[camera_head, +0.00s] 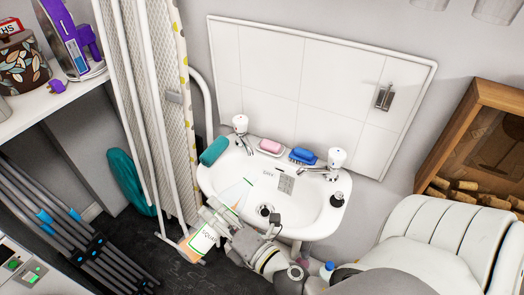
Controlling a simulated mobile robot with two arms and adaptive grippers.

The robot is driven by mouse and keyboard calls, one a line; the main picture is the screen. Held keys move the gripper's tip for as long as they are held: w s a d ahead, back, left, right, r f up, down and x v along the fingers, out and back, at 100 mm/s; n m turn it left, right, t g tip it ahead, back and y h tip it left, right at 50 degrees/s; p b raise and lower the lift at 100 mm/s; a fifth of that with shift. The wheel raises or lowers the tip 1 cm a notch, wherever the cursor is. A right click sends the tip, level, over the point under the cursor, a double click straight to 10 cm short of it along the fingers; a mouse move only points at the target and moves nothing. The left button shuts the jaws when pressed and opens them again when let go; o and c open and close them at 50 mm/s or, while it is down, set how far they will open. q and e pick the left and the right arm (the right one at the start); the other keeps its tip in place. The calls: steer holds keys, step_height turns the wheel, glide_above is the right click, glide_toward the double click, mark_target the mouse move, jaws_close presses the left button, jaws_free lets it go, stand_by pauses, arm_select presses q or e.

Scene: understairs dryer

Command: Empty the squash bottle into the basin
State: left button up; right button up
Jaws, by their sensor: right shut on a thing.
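The squash bottle (203,238), with a white and green label and an orange part at its lower left end, lies tilted just off the basin's front left rim. My right gripper (222,215) is shut on it, and its fingers hide part of it. The white basin (318,212) is fixed to the wall, with a dark drain hole near its middle. A pale, green-edged shape shows over the basin's left side; I cannot tell whether it is part of the bottle. My left gripper is not in view.
Two taps (240,125) (337,158) stand on the basin's back edge. A teal item (214,151), a pink soap (271,146), a blue brush (303,155) and a small dark bottle (337,199) sit on the rim. An ironing board (130,80) leans at the left.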

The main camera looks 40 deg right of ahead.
mark_target(230, 209)
steer(key=shift+a+r+m, duration=0.1)
steer(key=shift+m, duration=0.2)
steer(key=shift+d+r+m, duration=0.2)
steer(key=shift+d+m, duration=0.25)
steer(key=shift+m, duration=0.45)
stand_by(0.4)
steer(key=shift+w+d+r+m+y+p, duration=0.1)
steer(key=shift+r+m+y+p, duration=0.2)
steer(key=shift+m, duration=0.5)
steer(key=shift+d+r+m+p, duration=0.1)
steer(key=shift+m+p, duration=0.3)
steer(key=shift+m, duration=0.4)
stand_by(0.6)
steer(key=shift+d+r+m+p, duration=0.25)
steer(key=shift+r+m+p, duration=0.55)
steer(key=shift+p, duration=0.3)
stand_by(0.5)
steer(key=f+n+b, duration=0.2)
steer(key=b, duration=0.1)
steer(key=shift+a+f+n, duration=0.3)
steer(key=shift+a, duration=0.1)
steer(key=shift+r+n, duration=0.15)
steer(key=shift+n, duration=0.75)
